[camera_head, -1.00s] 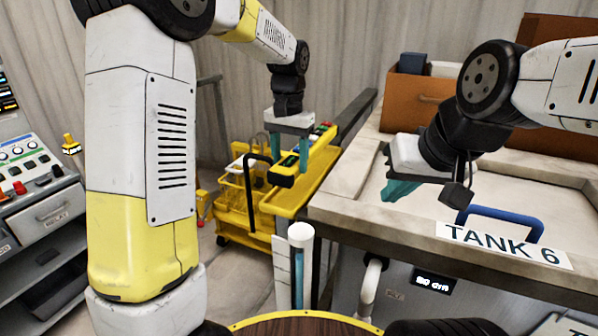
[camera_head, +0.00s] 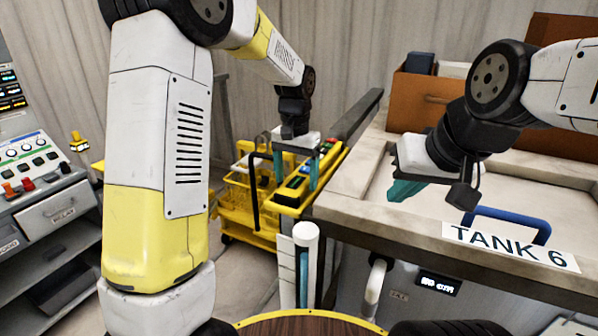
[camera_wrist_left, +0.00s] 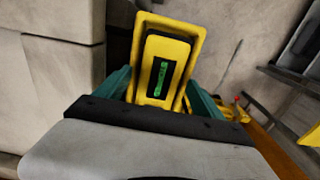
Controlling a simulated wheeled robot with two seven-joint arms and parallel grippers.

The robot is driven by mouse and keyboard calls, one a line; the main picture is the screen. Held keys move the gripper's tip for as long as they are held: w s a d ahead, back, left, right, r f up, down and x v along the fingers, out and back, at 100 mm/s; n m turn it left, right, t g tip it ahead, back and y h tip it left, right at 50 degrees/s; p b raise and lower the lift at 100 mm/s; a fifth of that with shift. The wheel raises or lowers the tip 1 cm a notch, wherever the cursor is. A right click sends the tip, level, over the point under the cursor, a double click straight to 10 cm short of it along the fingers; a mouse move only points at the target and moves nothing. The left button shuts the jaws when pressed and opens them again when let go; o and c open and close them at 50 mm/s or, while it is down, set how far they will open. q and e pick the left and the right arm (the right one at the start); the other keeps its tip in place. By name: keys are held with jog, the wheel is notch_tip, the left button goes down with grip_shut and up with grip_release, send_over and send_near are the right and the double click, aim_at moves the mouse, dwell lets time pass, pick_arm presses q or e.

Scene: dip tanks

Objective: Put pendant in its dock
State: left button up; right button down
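The pendant (camera_head: 296,184) is a yellow handset with a dark face, lying at the yellow cart's tank-side edge. In the left wrist view the pendant (camera_wrist_left: 161,79), with a green display, sits inside a yellow rimmed holder that looks like its dock (camera_wrist_left: 198,42). A dark gap shows around its upper end; I cannot tell how deep it sits. My left gripper (camera_head: 296,176) is above it, its teal fingers spread on either side. The left wrist view shows the fingers (camera_wrist_left: 160,95) apart from the pendant. My right gripper (camera_head: 405,189) hangs over Tank 6, its finger gap unclear.
Tank 6 (camera_head: 350,178) has a wide rim and a blue handle (camera_head: 510,222) at right. A white-capped post (camera_head: 305,235) stands before the cart (camera_head: 240,218). A control console (camera_head: 40,170) is at left. Brown boxes (camera_head: 425,100) stand behind the tank.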

pick_arm(q)
jog(key=shift+r, duration=0.1)
notch_tip(320, 180, up, 12)
jog(key=s+a+r+n+t+h, duration=0.1)
jog(key=s+a+r+n+t, duration=0.15)
jog(key=s+a, duration=0.55)
jog(key=s+f+t, duration=0.1)
jog(key=s+t, duration=0.1)
jog(key=s, duration=0.5)
jog(key=s+a+f+n+t+h, duration=0.1)
jog(key=s+f, duration=0.1)
jog(key=s, duration=0.6)
jog(key=shift+a+t, duration=0.25)
jog(key=shift+t, duration=0.1)
jog(key=shift+n, duration=0.25)
